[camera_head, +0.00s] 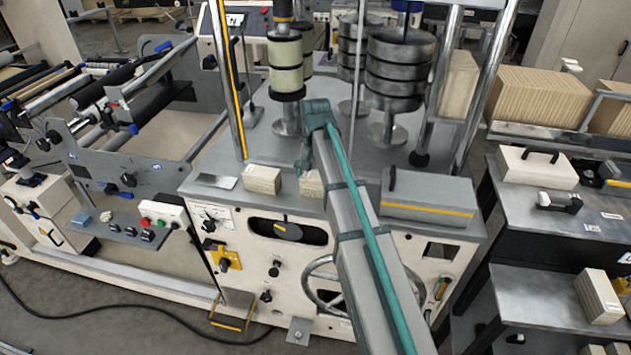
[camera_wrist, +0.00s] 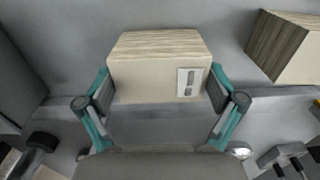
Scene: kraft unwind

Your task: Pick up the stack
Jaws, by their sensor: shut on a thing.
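A block-like stack of pale sheets with a small white label (camera_wrist: 155,82) sits between the teal fingers of my gripper (camera_wrist: 160,92) in the wrist view. The fingers press on its left and right sides. In the head view the same stack (camera_head: 311,186) shows at the front of the grey machine top (camera_head: 345,203), partly hidden behind my arm. My gripper (camera_head: 304,163) reaches down over it. I cannot tell whether the stack rests on the surface or is slightly raised.
A second, similar stack (camera_head: 263,179) stands just left in the head view; it shows at upper right in the wrist view (camera_wrist: 286,48). A grey box with a yellow stripe (camera_head: 428,199) lies to the right. Metal posts and stacked round weights (camera_head: 400,75) rise behind.

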